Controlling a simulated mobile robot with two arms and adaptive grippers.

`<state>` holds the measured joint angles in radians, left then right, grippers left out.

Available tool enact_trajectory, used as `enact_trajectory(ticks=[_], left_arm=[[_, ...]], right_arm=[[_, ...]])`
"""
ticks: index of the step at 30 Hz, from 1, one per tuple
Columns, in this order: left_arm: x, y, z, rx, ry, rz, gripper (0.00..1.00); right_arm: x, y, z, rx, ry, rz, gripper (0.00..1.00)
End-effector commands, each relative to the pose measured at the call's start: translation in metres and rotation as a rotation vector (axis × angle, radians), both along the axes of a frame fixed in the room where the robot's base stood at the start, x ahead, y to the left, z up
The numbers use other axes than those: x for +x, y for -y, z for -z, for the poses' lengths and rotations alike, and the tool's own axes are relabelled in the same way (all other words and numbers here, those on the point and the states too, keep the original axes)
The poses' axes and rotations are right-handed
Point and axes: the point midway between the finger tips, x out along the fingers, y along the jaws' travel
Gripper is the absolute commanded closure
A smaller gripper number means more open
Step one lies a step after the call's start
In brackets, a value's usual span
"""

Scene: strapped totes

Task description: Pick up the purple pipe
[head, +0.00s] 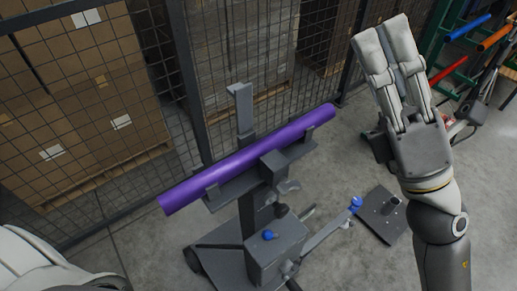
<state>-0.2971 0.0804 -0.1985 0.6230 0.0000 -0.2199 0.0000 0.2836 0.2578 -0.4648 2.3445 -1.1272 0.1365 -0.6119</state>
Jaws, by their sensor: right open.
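The purple pipe (238,162) lies across the cradle of a dark grey stand (245,187) in the middle of the head view. It slants from lower left to upper right, and both ends stick out past the cradle. My right gripper (386,40) is up and to the right of the pipe, apart from it and holding nothing. Its fingers point up in the picture and it is open. My left gripper is out of view; only a white part of my left arm shows at the lower left.
A wire mesh fence (190,95) runs behind the stand, with stacked cardboard boxes (85,75) behind it. A grey box with a blue knob (268,235) and a flat dark plate (380,215) are low in front. A rack with coloured pipes (468,28) stands at upper right.

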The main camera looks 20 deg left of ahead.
Motion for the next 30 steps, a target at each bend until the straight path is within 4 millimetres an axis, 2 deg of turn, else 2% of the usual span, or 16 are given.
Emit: enact_trajectory(ticks=[2,6,9,13,17,21,25,30], left_arm=[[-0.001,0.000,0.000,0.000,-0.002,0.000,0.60],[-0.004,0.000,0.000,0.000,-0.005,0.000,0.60],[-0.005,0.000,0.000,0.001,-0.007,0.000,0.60],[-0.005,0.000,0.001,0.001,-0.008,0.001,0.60],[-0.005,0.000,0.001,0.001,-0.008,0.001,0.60],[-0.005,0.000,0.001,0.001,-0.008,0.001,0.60],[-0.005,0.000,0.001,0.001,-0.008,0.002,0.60],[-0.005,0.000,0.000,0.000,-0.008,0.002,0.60]], right_arm=[[-0.024,-0.030,-0.004,-0.160,0.192,-0.004,0.60],[-0.058,-0.076,0.015,-0.446,0.517,0.001,0.60],[-0.071,-0.099,0.041,-0.655,0.739,0.010,0.60],[-0.071,-0.116,0.084,-0.939,1.009,0.026,0.60],[-0.050,-0.114,0.126,-1.238,1.252,0.045,0.60],[-0.016,-0.094,0.158,-1.547,1.450,0.059,0.60],[0.013,-0.070,0.171,-1.778,1.557,0.066,0.60],[0.033,-0.049,0.176,-1.943,1.612,0.064,0.60]])
